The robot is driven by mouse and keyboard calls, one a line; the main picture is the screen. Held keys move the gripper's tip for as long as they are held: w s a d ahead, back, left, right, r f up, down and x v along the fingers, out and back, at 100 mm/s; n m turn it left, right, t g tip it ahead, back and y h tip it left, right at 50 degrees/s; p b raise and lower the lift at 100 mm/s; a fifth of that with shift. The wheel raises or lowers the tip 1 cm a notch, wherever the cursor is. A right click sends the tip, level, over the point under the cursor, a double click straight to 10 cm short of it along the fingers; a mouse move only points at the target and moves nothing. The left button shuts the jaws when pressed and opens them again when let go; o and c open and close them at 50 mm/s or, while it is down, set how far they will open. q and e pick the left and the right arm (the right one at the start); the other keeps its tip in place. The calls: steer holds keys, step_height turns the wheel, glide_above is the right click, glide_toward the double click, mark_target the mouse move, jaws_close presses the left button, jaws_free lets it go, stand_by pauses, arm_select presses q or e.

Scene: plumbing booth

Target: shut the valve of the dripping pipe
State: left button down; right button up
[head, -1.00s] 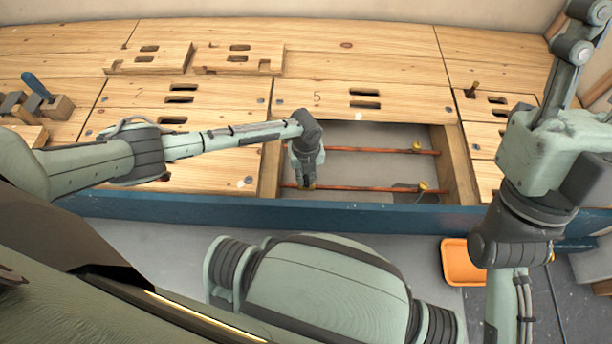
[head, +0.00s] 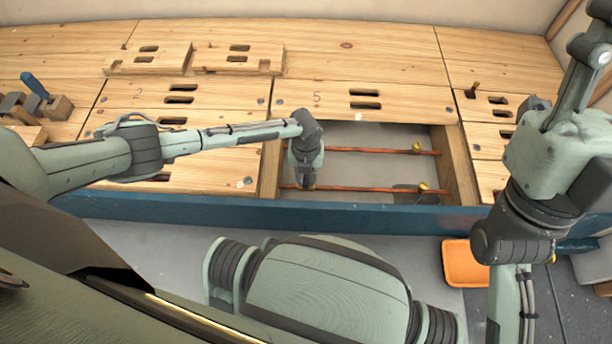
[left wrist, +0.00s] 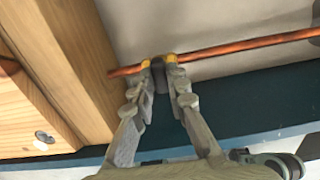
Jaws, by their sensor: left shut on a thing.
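Two copper pipes cross the open floor bay, a far pipe (head: 375,151) and a near pipe (head: 350,189). A yellow valve (head: 416,147) sits on the far pipe, and another yellow valve (head: 423,187) sits near the right end of the near pipe. A dark, wet-looking patch (head: 402,196) lies under that right end. My left gripper (head: 308,187) points down at the near pipe's left end. My right gripper is out of view.
Wooden joists (head: 455,165) flank the bay, and a blue beam (head: 240,211) runs along its front. Lifted boards (head: 150,58) lie at the back. A plane and tools (head: 50,105) are at left. An orange tray (head: 463,264) sits below the beam.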

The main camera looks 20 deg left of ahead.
mark_target(306, 180)
arm_select(q)
steer(key=c, duration=1.5)
jaws_free()
steer(key=shift+r, duration=0.15)
step_height(306, 180, up, 12)
